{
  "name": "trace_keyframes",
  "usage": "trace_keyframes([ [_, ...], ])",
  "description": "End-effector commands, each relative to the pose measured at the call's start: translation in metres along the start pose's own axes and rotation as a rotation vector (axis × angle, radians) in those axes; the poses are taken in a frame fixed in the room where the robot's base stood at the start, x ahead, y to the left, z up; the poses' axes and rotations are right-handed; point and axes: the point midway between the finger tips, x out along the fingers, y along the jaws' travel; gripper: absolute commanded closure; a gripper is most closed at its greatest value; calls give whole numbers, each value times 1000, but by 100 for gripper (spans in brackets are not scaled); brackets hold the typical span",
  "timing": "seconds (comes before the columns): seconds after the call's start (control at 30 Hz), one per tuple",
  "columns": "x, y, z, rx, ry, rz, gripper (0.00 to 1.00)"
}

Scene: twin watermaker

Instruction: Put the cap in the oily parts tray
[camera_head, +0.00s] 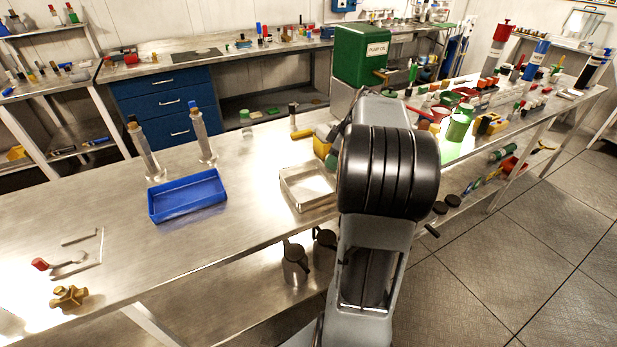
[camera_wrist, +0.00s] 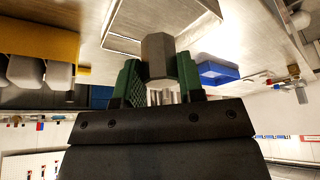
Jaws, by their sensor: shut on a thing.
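My gripper (camera_wrist: 158,76) shows in the wrist view with its green-padded fingers shut on a grey, faceted cap (camera_wrist: 157,52). A shallow silver metal tray (camera_head: 291,194) stands on the steel bench just left of my arm. What looks like its rim (camera_wrist: 112,17) shows near the cap in the wrist view, apart from it as far as I can tell. A blue tray (camera_head: 187,207) stands further left and looks empty; it also shows in the wrist view (camera_wrist: 217,73). No label tells which tray is for oily parts.
Two tall clear cylinders (camera_head: 145,155) stand behind the blue tray. A green pump oil box (camera_head: 361,56) and a yellow object (camera_head: 322,147) stand behind the metal tray. Brass fittings (camera_head: 69,296) lie at the front left. The bench between the trays is clear.

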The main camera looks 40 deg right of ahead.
Motion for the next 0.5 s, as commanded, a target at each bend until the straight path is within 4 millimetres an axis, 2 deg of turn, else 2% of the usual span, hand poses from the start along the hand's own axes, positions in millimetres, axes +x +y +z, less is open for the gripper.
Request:
trace_keyframes([
  [0.1,22,4,-22,-2,0,-2,93],
  [0.3,62,8,-31,2,-1,-2,93],
  [0.5,80,9,-38,0,0,0,93],
])
